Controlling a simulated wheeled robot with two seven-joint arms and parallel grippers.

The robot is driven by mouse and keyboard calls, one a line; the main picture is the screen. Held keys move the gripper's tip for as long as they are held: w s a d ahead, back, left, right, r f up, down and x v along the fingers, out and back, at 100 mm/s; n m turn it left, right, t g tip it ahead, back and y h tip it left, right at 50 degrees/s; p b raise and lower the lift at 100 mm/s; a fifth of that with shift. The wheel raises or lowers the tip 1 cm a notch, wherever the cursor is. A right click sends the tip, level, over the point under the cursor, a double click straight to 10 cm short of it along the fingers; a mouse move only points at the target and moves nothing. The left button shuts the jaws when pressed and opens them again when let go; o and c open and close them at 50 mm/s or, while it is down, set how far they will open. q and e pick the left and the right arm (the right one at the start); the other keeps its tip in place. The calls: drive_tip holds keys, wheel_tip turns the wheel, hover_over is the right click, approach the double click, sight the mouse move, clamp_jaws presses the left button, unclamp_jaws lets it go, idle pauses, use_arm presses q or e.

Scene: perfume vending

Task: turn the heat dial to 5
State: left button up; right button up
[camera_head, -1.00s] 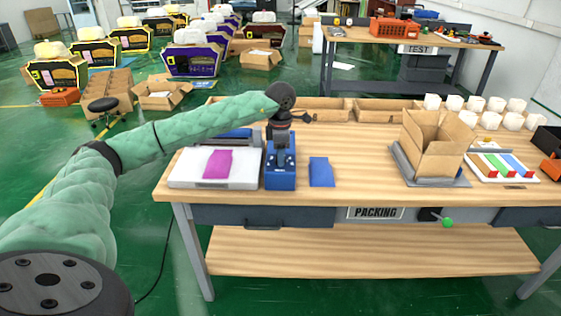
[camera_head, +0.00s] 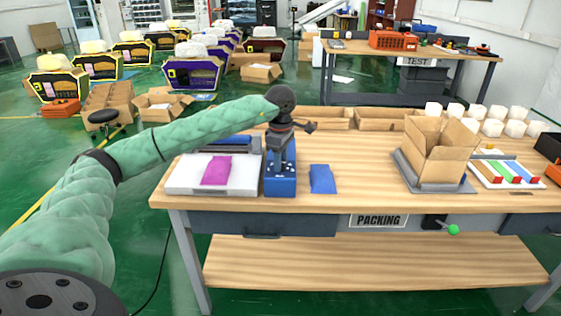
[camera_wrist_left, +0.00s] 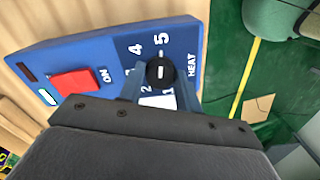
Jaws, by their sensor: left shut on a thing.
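The blue heat unit (camera_head: 281,187) stands near the front left of the packing table. It also fills much of the left wrist view (camera_wrist_left: 100,50), with a "HEAT" label and printed numbers. Its black round heat dial (camera_wrist_left: 160,72) has a white mark that appears to lie along the line toward the "5". My left gripper (camera_head: 281,166) points down over the unit. In the left wrist view its fingers (camera_wrist_left: 152,84) are shut on the dial, one on each side. The dial is hidden in the head view. My right gripper is not in view.
A red ON switch (camera_wrist_left: 76,82) sits beside the numbers. A white sealer with a pink packet (camera_head: 216,170) is left of the unit, and a blue packet (camera_head: 322,179) lies right of it. An open cardboard box (camera_head: 438,148) stands further right on the packing table (camera_head: 360,165).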

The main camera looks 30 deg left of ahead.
use_arm(q)
drive_tip(key=o, duration=1)
drive_tip(key=shift+c, duration=0.2)
drive_tip(key=shift+r+b, duration=0.35)
drive_tip(key=shift+r, duration=3.55)
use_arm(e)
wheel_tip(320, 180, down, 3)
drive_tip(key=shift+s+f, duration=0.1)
